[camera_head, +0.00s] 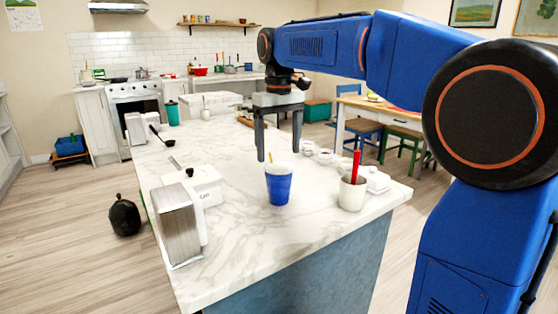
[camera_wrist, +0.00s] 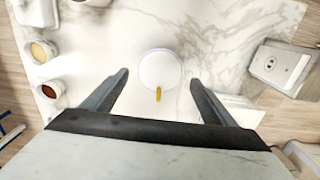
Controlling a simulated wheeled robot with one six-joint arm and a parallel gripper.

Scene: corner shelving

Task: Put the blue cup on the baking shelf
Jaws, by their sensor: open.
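The blue cup (camera_head: 279,187) stands upright on the marble counter (camera_head: 240,245), with a white rim and a yellow straw or stick at its top. In the wrist view the cup (camera_wrist: 159,68) shows from above as a white round top with a yellow piece at its edge. My gripper (camera_head: 279,158) is open and empty above the cup, pointing down. In the wrist view its two fingers (camera_wrist: 158,88) lie apart on either side of the cup's near edge. I cannot tell which shelf is the baking shelf; a wall shelf (camera_head: 218,25) shows at the back.
A white holder with a red utensil (camera_head: 352,193) stands right of the cup. A metal napkin dispenser (camera_head: 178,227) and a white box (camera_head: 201,184) stand to its left. Small jars (camera_head: 325,157) sit behind. A table with chairs (camera_head: 385,125) is at the back right.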

